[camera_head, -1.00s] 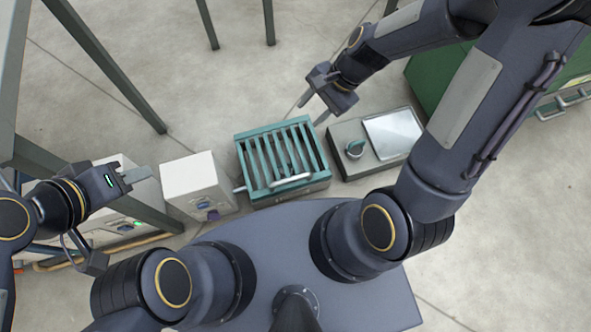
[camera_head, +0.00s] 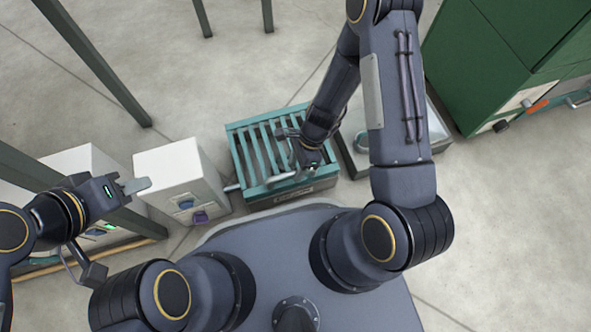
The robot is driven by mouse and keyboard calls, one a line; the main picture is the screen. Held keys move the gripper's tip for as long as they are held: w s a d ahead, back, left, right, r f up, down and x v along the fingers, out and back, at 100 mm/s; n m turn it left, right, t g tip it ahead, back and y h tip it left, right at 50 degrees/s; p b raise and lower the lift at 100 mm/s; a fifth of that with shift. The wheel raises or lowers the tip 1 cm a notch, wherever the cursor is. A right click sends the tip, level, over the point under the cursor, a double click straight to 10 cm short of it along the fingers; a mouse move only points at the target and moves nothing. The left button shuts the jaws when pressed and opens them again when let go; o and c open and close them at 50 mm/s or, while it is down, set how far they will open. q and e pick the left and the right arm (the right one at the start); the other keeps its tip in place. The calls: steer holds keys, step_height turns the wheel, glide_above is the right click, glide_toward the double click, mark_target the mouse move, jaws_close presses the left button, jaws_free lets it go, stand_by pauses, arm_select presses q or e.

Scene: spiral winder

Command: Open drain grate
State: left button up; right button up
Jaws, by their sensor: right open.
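The teal drain grate (camera_head: 256,150) lies closed over a box on the floor, in the middle of the head view, its bars running front to back. The grate's pale handle (camera_head: 281,178) is at its front edge, partly hidden by my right gripper. My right gripper (camera_head: 290,150) is over the right half of the grate, just behind the handle, with its jaws open. I cannot tell whether it touches the handle or bars. My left gripper (camera_head: 139,186) is at the left, near the white box and away from the grate; its jaw gap is unclear.
A white box (camera_head: 180,165) with a blue and a purple part stands left of the grate. A grey unit (camera_head: 435,135) is to the right, mostly behind my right arm. A green cabinet (camera_head: 490,50) is at the upper right. Floor behind the grate is clear.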

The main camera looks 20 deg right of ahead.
steer(key=shift+s+a+f, duration=0.1)
steer(key=shift+a+f, duration=0.1)
steer(key=shift+f, duration=0.2)
jaws_close()
